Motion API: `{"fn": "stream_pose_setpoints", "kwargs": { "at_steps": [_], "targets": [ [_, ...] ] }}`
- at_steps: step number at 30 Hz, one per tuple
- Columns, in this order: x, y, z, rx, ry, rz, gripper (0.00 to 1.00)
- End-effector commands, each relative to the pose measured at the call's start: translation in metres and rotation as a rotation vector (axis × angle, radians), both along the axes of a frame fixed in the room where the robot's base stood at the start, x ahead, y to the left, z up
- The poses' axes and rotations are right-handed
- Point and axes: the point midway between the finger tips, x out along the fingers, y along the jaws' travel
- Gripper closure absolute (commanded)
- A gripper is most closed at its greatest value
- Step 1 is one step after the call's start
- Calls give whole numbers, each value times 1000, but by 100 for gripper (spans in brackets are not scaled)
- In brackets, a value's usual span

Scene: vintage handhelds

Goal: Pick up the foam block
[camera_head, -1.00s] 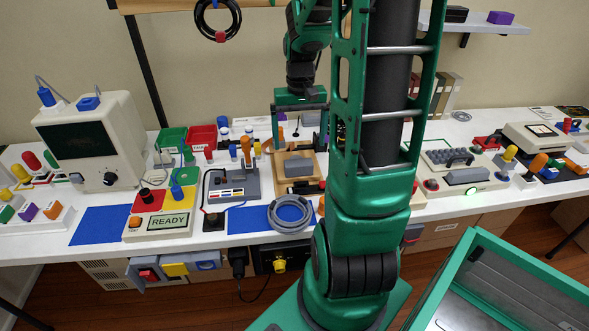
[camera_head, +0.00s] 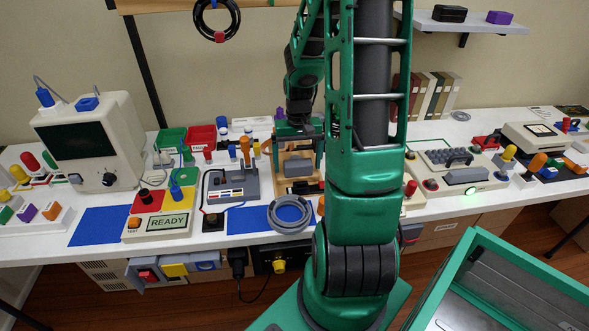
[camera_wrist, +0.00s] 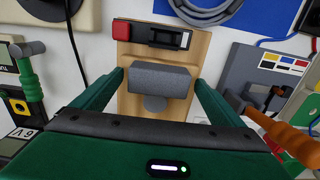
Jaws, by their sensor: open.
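The foam block appears to be the grey block (camera_head: 298,169) on a wooden board (camera_wrist: 190,110). In the wrist view the grey block (camera_wrist: 158,77) lies across the board, above a small grey round part (camera_wrist: 155,104). My gripper (camera_head: 298,153) is open and pointed down over the board. In the wrist view my gripper's green fingers (camera_wrist: 158,80) appear on the left and right of the block, with a gap on each side. I cannot tell how far the fingertips are above it.
A red button (camera_wrist: 121,30) and a dark slotted part (camera_wrist: 165,36) sit at the board's end. A coiled grey cable (camera_head: 290,214) lies near the bench front. A grey console (camera_head: 230,186) stands left; an orange-handled tool (camera_wrist: 290,138) lies beside my right finger.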

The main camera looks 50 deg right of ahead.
Motion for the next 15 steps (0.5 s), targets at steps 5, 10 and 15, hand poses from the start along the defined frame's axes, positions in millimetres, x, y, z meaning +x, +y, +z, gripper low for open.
{"fn": "stream_pose_setpoints", "kwargs": {
  "at_steps": [5,10,15],
  "targets": [
    [-1,0,-10,-1,1,-1,8],
    [0,0,-10,-1,1,0,8],
    [0,0,-10,-1,1,0,41]
  ]
}}
